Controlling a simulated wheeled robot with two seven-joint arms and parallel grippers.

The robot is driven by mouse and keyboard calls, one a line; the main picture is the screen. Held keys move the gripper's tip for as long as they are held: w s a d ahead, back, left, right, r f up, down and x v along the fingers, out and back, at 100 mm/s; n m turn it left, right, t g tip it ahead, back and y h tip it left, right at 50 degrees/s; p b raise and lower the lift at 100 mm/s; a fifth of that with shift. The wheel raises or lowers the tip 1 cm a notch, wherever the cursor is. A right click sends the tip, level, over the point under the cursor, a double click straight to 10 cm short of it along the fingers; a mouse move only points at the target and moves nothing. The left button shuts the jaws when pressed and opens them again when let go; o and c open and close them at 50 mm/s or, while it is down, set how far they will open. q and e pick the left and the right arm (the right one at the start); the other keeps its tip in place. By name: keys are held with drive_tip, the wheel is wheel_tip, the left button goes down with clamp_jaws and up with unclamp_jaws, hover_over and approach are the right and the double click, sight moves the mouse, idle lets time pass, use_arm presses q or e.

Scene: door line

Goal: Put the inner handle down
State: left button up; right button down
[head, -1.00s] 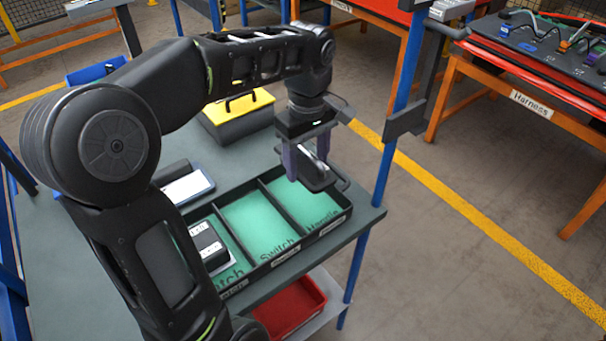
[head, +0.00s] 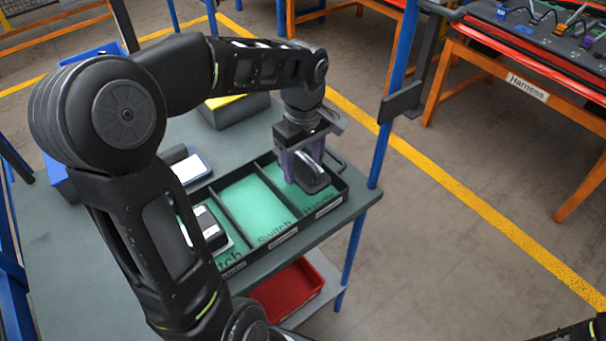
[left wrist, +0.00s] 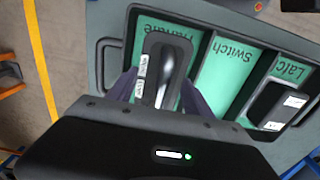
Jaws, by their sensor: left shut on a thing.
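The inner handle (head: 314,174) is a dark plate with a bright metal grip. My left gripper (head: 300,170) is shut on it, over or in the right-hand compartment of the black tray (head: 283,237). In the left wrist view the handle (left wrist: 163,72) sits between the purple fingers, over the green floor marked "Handle". I cannot tell whether it touches that floor. The middle "Switch" compartment is empty. A dark part with white labels (head: 209,228) lies in the left compartment. At the bottom right edge, part of my other arm shows, but its gripper does not.
The tray rests on a grey bench (head: 80,235) with blue posts. A device with a pale screen (head: 188,168) and a black-and-yellow box (head: 235,108) stand behind it. A red bin (head: 290,291) is on the shelf below. The "Harness" table (head: 500,75) is at right.

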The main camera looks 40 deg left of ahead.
sight(303, 169)
use_arm(q)
drive_tip(key=shift+f, duration=1.85)
drive_tip(key=shift+f, duration=0.2)
drive_tip(key=o, duration=1.4)
drive_tip(key=shift+r, duration=0.15)
wheel_tip(303, 169, up, 12)
drive_tip(key=shift+r, duration=0.1)
